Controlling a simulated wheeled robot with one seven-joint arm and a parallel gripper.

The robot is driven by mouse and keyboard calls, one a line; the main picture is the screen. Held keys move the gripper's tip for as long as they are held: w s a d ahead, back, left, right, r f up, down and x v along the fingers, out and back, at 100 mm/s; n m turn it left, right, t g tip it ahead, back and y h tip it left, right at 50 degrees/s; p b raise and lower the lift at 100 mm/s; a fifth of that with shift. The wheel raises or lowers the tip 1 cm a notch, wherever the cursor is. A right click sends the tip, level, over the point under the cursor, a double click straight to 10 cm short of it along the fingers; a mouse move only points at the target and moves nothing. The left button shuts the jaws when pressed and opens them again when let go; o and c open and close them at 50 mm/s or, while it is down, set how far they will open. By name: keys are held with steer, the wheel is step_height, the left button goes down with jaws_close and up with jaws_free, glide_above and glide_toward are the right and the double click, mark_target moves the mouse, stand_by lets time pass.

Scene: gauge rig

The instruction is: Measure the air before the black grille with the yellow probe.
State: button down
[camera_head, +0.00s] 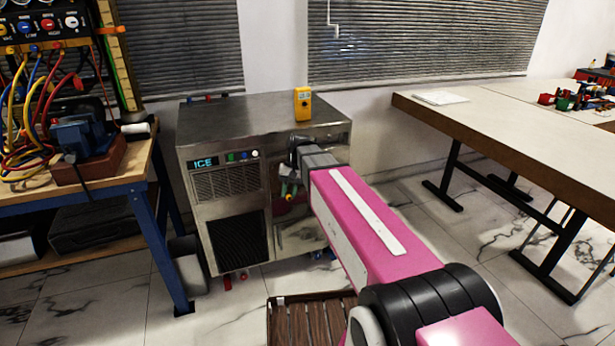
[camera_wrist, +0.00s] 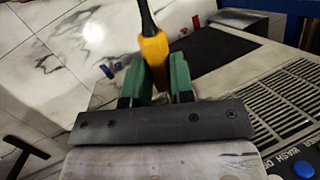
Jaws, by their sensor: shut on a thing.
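The black grille (camera_head: 239,240) is a dark square low on the front of a steel ice machine (camera_head: 230,112). It also shows in the wrist view as a dark patch (camera_wrist: 222,52). My gripper (camera_wrist: 159,68), with green fingers, is shut on the yellow probe (camera_wrist: 154,48). A black part of the probe extends away past the fingertips. In the wrist view the probe overlaps the near edge of the grille; the gap between them cannot be told. In the head view my gripper (camera_head: 289,182) is small, right of the grille and higher; the probe is not clear there.
A yellow meter (camera_head: 303,104) stands on the machine's top. A louvred vent (camera_head: 228,181) and a button panel lie above the grille. A blue-legged bench (camera_head: 148,215) with cables stands left, a long table (camera_head: 510,125) right. A slatted wooden crate (camera_head: 309,318) is on the floor.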

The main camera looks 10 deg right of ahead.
steer(key=s+a+f+g+y, duration=0.2)
steer(key=s+a+f, duration=0.2)
steer(key=a+f, duration=0.5)
steer(key=s+a+f+g+y, duration=0.2)
steer(key=s+a+f+y, duration=0.15)
steer(key=a+f, duration=0.5)
steer(key=w+a+f, duration=0.2)
steer(key=w+f, duration=0.3)
steer(key=w, duration=0.2)
steer(key=shift+w+a+f+m, duration=0.25)
steer(key=shift+w+a+m, duration=0.05)
steer(key=shift+w+a, duration=0.1)
steer(key=shift+h, duration=0.25)
stand_by(3.1)
